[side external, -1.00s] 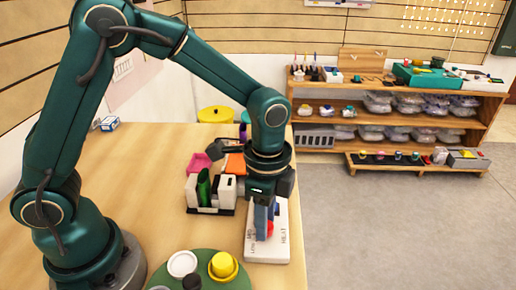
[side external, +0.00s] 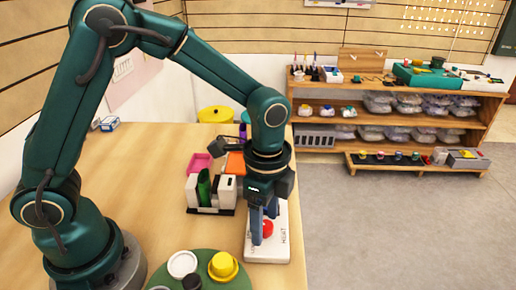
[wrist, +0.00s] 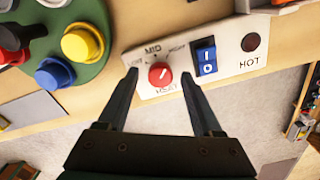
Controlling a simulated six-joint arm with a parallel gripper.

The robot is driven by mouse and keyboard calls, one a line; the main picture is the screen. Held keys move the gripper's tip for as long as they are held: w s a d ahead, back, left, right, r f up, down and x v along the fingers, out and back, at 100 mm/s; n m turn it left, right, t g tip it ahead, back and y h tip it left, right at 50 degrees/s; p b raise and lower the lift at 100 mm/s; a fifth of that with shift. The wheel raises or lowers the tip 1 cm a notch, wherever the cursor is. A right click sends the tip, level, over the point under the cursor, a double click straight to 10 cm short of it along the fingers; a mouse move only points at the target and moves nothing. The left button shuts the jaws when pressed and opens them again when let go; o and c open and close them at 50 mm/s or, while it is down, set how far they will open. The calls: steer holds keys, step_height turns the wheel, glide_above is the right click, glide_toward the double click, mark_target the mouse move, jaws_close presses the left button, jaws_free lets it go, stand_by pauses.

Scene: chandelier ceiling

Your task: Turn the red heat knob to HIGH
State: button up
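The red heat knob (wrist: 161,75) sits on a white panel (wrist: 144,90) marked LOW, MID and HEAT, with a further label at upper right that is hard to read. A small pale mark shows on the knob, but its exact setting is unclear. My gripper (wrist: 158,72) is open, with one finger left and one right of the knob and visible gaps between. In the side view, the knob (side external: 267,229) shows between the dark blue fingers of my gripper (side external: 264,230), low over the panel (side external: 262,252). I cannot tell whether the fingertips reach knob height.
A blue rocker switch (wrist: 206,58) and a dark round HOT light (wrist: 251,42) share the panel. A green round tray (side external: 222,283) with a yellow knob-like piece (side external: 223,266) stands in front. A white and black holder (side external: 210,208) stands to the left. The table edge lies close right.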

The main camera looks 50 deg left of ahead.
mark_target(265, 225)
steer(key=shift+r, duration=0.1)
steer(key=shift+r, duration=2.5)
